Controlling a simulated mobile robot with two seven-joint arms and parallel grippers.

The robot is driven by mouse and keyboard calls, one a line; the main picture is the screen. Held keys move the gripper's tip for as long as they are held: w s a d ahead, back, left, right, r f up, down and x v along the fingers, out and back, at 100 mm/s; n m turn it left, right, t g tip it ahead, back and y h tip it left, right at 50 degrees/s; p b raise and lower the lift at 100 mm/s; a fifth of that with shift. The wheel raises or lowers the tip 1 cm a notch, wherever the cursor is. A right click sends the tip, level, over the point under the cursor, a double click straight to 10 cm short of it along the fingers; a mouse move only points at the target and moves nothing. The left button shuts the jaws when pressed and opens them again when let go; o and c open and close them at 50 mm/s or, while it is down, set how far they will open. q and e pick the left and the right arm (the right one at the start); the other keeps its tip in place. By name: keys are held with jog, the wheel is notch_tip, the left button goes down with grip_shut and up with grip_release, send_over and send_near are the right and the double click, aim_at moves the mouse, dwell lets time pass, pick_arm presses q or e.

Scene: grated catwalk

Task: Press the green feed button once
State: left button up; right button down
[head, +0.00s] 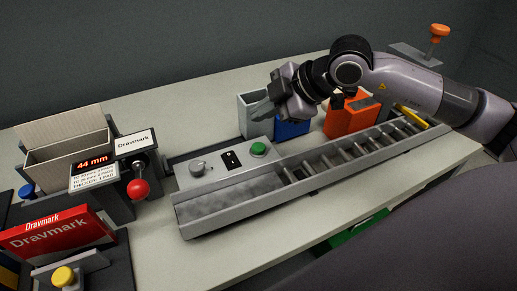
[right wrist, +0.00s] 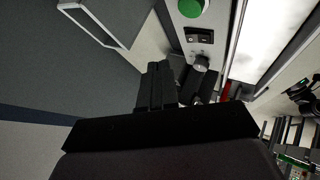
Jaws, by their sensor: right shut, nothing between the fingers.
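The green feed button (head: 258,149) sits on a pale grey control panel (head: 213,174), to the right of a black rocker switch (head: 231,160) and a grey knob (head: 198,168). In the right wrist view the green button (right wrist: 193,8) shows large at the top edge, partly cut off. My right gripper (head: 262,109) is shut and empty. It is in the air behind and above the button, apart from it, in front of the grey bin. Its dark fingers (right wrist: 163,84) also show in the right wrist view. My left gripper is not in view.
A grey roller trough (head: 218,211) runs along the panel's front. Behind are grey (head: 248,117), blue (head: 291,130) and orange (head: 349,119) bins. At left stand a red-ball lever (head: 138,189), a 44 mm display (head: 92,163) and a red Dravmark box (head: 58,235).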

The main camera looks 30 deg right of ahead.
jog(key=b, duration=0.2)
send_over(262, 148)
notch_tip(262, 148, down, 4)
jog(key=shift+f, duration=0.25)
jog(key=shift+f+b, duration=0.65)
jog(key=shift+b, duration=0.25)
jog(key=shift+f, duration=0.1)
dwell(0.9)
jog(key=shift+f+b, duration=0.3)
jog(key=shift+b, duration=0.3)
